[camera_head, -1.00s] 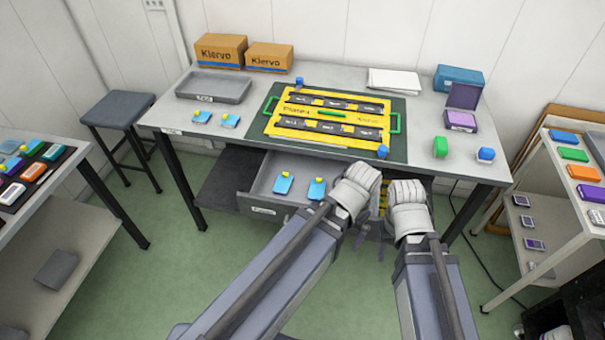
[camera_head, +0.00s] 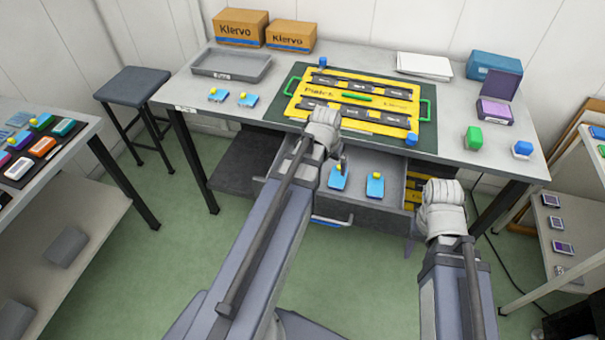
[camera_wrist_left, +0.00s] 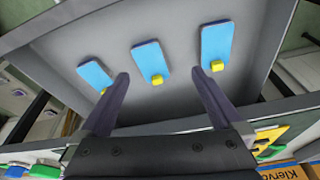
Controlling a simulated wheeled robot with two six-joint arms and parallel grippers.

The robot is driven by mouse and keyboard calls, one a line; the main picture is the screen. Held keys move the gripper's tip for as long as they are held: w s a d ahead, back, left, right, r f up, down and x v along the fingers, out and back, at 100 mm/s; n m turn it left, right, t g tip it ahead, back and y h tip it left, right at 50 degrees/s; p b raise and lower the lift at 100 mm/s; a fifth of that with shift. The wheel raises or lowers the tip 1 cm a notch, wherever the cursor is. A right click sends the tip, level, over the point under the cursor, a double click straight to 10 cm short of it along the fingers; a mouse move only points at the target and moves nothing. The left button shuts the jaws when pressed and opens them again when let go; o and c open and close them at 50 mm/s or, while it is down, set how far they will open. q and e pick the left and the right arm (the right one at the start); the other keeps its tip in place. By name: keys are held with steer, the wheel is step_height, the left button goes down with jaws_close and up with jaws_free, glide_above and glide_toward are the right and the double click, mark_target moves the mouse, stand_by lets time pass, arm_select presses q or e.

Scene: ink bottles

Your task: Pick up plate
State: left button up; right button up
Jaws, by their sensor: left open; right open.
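Blue plates with yellow knobs lie in the open grey drawer (camera_head: 281,160). The head view shows two, a middle plate (camera_head: 338,180) and a right plate (camera_head: 375,188); my left arm hides the third. The left wrist view shows three: left (camera_wrist_left: 96,75), middle (camera_wrist_left: 148,57) and right (camera_wrist_left: 216,44). My left gripper (camera_head: 341,161) is over the drawer, open and empty. In the left wrist view its fingertips (camera_wrist_left: 158,76) appear on either side of the middle plate's yellow knob (camera_wrist_left: 157,79); contact cannot be told. My right gripper (camera_head: 441,200) is right of the drawer, its fingers hidden by its hand.
On the table, a yellow case (camera_head: 352,91) lies on a dark green mat (camera_head: 425,143). Two more blue plates (camera_head: 218,95) lie near the table's left front, before a grey tray (camera_head: 232,66). Green (camera_head: 473,138) and blue (camera_head: 522,149) bottles stand at the right.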

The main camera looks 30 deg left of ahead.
arm_select(q)
steer(key=shift+n+t+y, duration=0.3)
steer(key=shift+n+t, duration=0.5)
steer(key=shift+n, duration=0.1)
steer(key=a, duration=0.3)
steer(key=w+a+f+b, duration=0.1)
steer(key=a, duration=0.3)
steer(key=w+a, duration=0.1)
steer(key=a, duration=0.3)
steer(key=shift+w+f, duration=0.1)
steer(key=shift+f, duration=0.05)
steer(key=b+x, duration=0.8)
steer(key=shift+d+f, duration=0.1)
steer(key=shift+d, duration=0.05)
steer(key=shift+s, duration=0.2)
steer(key=shift+c, duration=0.2)
steer(key=c, duration=1.4)
steer(key=shift+r, duration=0.25)
step_height(320, 180, up, 10)
steer(key=p, duration=1)
